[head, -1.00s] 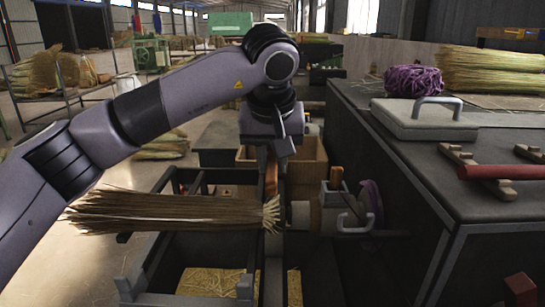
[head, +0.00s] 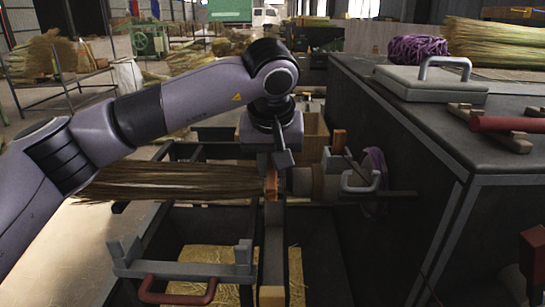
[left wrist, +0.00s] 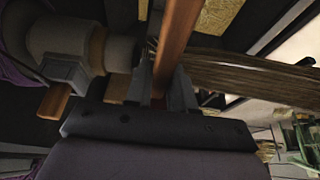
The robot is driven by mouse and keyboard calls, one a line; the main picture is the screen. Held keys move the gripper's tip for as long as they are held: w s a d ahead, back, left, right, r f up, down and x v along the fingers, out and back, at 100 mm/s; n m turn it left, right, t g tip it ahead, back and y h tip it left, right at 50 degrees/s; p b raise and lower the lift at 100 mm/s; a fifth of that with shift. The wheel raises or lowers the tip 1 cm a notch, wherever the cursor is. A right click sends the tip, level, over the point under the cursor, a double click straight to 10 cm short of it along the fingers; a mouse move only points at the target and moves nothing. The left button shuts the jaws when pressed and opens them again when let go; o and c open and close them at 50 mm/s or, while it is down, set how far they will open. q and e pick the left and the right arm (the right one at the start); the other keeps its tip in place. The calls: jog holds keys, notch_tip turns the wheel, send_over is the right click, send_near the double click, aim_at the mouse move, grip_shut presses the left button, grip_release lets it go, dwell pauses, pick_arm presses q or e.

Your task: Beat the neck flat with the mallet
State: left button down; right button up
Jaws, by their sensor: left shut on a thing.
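My left gripper (head: 270,165) is shut on a wooden piece (head: 271,185), likely the mallet, which points down from its fingers. In the left wrist view the wooden piece (left wrist: 177,40) stands between the two fingers (left wrist: 163,88). The straw bundle (head: 170,180) lies level, its right end, likely the neck, at the wooden piece. The bundle also shows in the left wrist view (left wrist: 250,70), close beside the fingers. The wooden piece hides the bundle's end, so I cannot tell whether they touch. My right gripper is not in view.
A grey winding head (head: 318,181) with a crank handle stands just right of the gripper. A dark workbench (head: 430,130) fills the right side, with a lidded grey box (head: 431,84) and a red-handled tool (head: 505,124). A straw-filled bin (head: 210,268) sits below.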

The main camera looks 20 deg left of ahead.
pick_arm(q)
notch_tip(320, 180, up, 3)
jog(key=shift+f+p, duration=0.1)
jog(key=shift+p, duration=0.7)
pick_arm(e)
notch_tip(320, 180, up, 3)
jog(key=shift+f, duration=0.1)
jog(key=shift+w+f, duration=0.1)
pick_arm(q)
jog(key=shift+f, duration=0.1)
pick_arm(e)
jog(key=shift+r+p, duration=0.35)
jog(key=shift+p, duration=0.05)
pick_arm(q)
jog(key=r+m, duration=0.1)
jog(key=a+r+m+h, duration=0.1)
jog(key=r, duration=0.1)
jog(key=a+r+m, duration=0.1)
jog(key=r+m, duration=0.1)
jog(key=shift+s+r+h, duration=0.1)
jog(key=shift+r+h, duration=0.15)
jog(key=shift+h, duration=0.05)
